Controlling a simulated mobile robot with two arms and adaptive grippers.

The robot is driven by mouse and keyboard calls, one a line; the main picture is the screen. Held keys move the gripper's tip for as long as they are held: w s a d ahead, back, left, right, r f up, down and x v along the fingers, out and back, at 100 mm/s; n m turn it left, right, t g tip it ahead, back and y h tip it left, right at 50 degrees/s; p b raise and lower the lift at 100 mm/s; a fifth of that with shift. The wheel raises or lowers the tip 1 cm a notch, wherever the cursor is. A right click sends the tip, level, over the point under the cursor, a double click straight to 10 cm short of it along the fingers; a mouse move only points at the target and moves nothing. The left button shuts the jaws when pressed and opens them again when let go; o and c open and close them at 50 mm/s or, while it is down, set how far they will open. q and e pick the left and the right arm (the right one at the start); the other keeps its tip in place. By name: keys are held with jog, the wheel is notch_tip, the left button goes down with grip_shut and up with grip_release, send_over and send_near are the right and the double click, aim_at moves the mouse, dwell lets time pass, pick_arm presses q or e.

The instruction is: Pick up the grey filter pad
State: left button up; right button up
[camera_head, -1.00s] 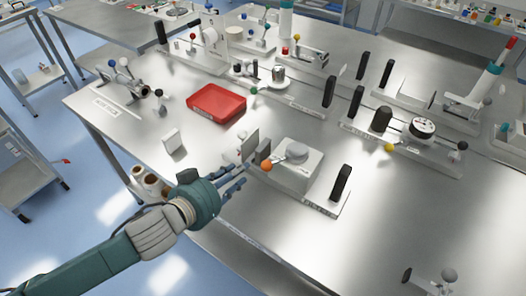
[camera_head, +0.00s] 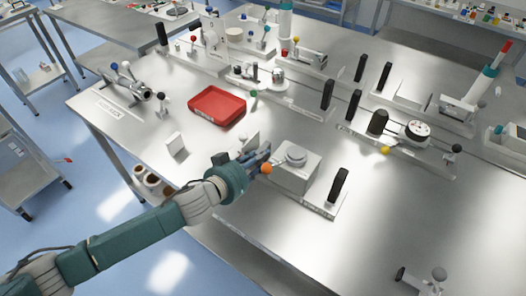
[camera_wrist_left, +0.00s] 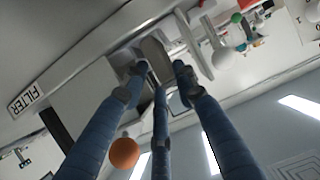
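The left wrist view shows a grey rounded pad (camera_wrist_left: 153,50), which looks like the filter pad, just ahead of my fingertips at the filter station. My left gripper (camera_head: 264,153) has reached the station's left side in the head view, where its fingers hide the pad. In the left wrist view the gripper's (camera_wrist_left: 160,72) blue fingers are spread, with the pad's lower end at the gap between them. I cannot tell whether they touch it. The station's white block (camera_head: 292,178) carries a grey round knob. My right gripper is not in view.
An orange ball (camera_head: 266,169) is close below the fingers and shows in the left wrist view (camera_wrist_left: 124,153). A light upright plate (camera_head: 250,141) stands behind the gripper. A black upright handle (camera_head: 338,185) is to the right. A red tray (camera_head: 217,106) lies farther back.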

pick_arm(q)
jog(key=shift+w+d+f, duration=0.1)
jog(key=shift+w+f, duration=0.1)
jog(key=shift+w, duration=0.05)
jog(key=shift+c, duration=0.6)
jog(key=c, duration=0.5)
